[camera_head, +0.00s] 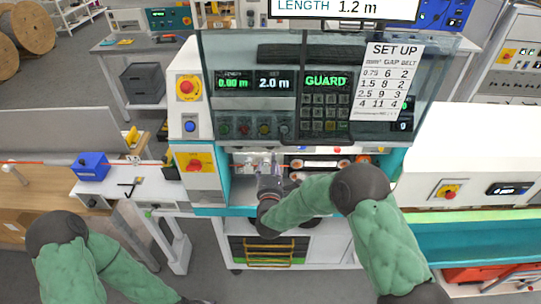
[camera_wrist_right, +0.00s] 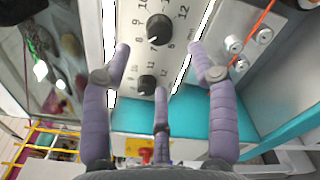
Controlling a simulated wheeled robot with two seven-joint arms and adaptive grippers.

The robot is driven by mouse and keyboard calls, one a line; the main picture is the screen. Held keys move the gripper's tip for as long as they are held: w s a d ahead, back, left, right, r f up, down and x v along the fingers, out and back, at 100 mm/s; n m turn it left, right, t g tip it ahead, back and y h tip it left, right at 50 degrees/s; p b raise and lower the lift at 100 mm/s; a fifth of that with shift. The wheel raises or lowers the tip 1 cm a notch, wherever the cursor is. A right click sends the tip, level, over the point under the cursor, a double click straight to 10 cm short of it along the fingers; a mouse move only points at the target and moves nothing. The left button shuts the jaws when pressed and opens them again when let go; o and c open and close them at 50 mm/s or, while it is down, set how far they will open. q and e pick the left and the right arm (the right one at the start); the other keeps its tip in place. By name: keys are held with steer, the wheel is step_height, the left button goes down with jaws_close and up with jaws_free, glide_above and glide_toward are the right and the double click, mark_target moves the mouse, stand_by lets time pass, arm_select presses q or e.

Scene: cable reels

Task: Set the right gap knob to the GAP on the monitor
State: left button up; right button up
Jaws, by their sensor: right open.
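In the right wrist view, a pale panel (camera_wrist_right: 133,20) carries a larger black knob (camera_wrist_right: 160,29) with a numbered dial and a smaller black knob (camera_wrist_right: 147,84) below it. I cannot tell which is the right gap knob. My right gripper (camera_wrist_right: 160,60) is open, its purple fingers spread around the knob area, with no contact visible. In the head view my right gripper (camera_head: 270,172) reaches into the machine's opening and hides what lies behind it. The monitor (camera_head: 345,9) shows LENGTH 1.2 m; its GAP line is out of frame. My left gripper is out of view.
A SET UP chart (camera_head: 388,82) lists GAP and BELT values on the clear guard (camera_head: 223,50). Switch boxes (camera_head: 188,88) stand left of the opening. In the wrist view, orange cable (camera_wrist_right: 262,20) runs past metal rollers (camera_wrist_right: 234,44) at right. A teal edge (camera_wrist_right: 190,112) lies below the panel.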

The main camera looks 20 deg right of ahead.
steer(key=v, duration=0.3)
steer(key=shift+s, duration=0.25)
steer(key=s+a+f+m+g+y+b, duration=0.1)
steer(key=s+f+m+g+y+b, duration=0.2)
steer(key=f, duration=0.7)
steer(key=s+a+f+m+g+y+b, duration=0.1)
steer(key=s+f+m+g+b, duration=0.15)
steer(key=f+m, duration=0.45)
steer(key=s+a+f+m+g+y+b, duration=0.2)
steer(key=s+f+g+b, duration=0.1)
steer(key=f, duration=0.9)
steer(key=s+a+f+m+g+y+b, duration=0.1)
steer(key=s+f+m+g+b, duration=0.2)
steer(key=s+f+m, duration=0.4)
steer(key=s+a+f+m+g+y+b, duration=0.2)
steer(key=s+f+m+g, duration=0.3)
steer(key=s+f, duration=0.5)
steer(key=s+m+b, duration=0.1)
steer(key=s+m, duration=0.1)
steer(key=s, duration=0.3)
steer(key=shift+a+b, duration=0.25)
steer(key=shift+b, duration=0.15)
